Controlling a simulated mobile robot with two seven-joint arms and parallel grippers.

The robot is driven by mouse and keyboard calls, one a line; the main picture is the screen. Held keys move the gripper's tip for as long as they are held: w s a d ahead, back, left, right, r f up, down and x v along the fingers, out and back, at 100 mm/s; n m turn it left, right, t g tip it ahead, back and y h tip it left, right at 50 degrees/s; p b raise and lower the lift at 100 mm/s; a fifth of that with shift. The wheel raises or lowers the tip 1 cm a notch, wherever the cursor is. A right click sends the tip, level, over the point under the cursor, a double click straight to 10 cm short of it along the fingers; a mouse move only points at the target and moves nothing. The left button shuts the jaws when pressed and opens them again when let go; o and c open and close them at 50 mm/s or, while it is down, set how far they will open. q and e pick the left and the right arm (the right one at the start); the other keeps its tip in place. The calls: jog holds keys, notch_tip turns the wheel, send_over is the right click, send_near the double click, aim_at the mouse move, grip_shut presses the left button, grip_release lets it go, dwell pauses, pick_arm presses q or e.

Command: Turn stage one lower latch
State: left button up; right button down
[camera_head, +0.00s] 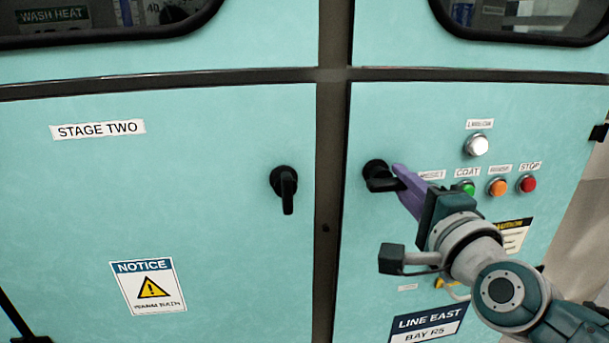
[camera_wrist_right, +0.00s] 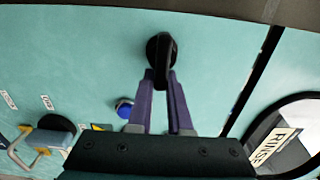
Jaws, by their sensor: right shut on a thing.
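A black latch (camera_head: 376,170) sits on the teal right-hand panel, near its left edge. Its handle lies nearly level, pointing right toward my right gripper. My right gripper (camera_head: 399,178) has purple fingers and is shut on the handle's end. In the right wrist view the latch (camera_wrist_right: 160,50) is between the fingertips of the gripper (camera_wrist_right: 160,80). No "stage one" label shows on this panel. Another black latch (camera_head: 285,186) is on the door labelled STAGE TWO (camera_head: 97,129), its handle pointing down. My left gripper is not in view.
Right of the gripper are a white button (camera_head: 477,145), a green button (camera_head: 465,188), an orange button (camera_head: 498,187) and a red button (camera_head: 527,183). A blue button (camera_wrist_right: 125,107) shows in the wrist view. A dark seam (camera_head: 327,228) separates the two panels.

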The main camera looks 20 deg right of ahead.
dwell(0.4)
jog(key=c, duration=0.8)
grip_release()
jog(key=shift+c, duration=0.2)
jog(key=p+v, duration=0.1)
jog(key=v, duration=0.9)
